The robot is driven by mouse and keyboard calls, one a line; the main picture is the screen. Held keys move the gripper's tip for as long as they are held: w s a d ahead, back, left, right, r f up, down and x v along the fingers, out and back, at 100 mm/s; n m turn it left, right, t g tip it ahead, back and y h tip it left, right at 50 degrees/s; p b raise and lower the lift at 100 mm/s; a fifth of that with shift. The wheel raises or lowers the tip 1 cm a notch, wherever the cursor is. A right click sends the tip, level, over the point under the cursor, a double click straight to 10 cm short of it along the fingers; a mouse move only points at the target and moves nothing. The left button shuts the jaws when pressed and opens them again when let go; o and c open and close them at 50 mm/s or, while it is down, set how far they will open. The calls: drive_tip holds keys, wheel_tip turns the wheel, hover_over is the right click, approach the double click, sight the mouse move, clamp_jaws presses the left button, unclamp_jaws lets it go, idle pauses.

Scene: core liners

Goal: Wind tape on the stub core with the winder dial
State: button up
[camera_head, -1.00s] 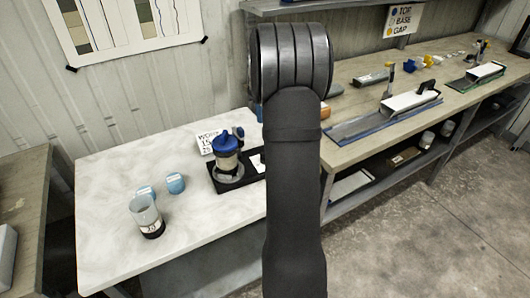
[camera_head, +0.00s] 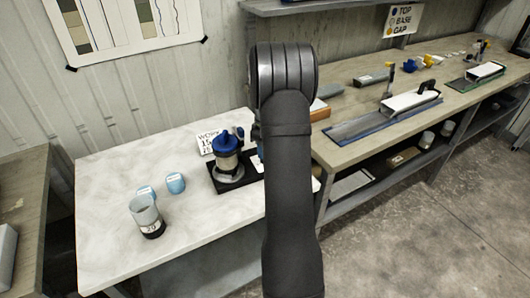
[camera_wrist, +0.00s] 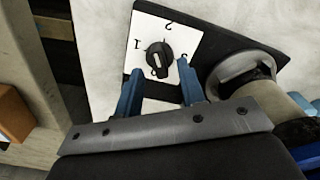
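The black winder dial (camera_wrist: 158,60) sits on a white plate marked with numbers in the wrist view. The core also shows in the wrist view (camera_wrist: 277,98), partly cut off. My arm hides the dial in the head view.
A clear cup with a dark base (camera_head: 147,216) and two small blue cups (camera_head: 175,183) stand left on the white table (camera_head: 110,200). A white sign (camera_head: 207,141) is behind the winder. A wooden bench (camera_head: 350,150) with tools is at right.

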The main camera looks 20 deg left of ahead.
drive_tip(key=shift+f, duration=0.95)
drive_tip(key=shift+c, duration=0.3)
clamp_jaws()
drive_tip(key=shift+m, duration=3)
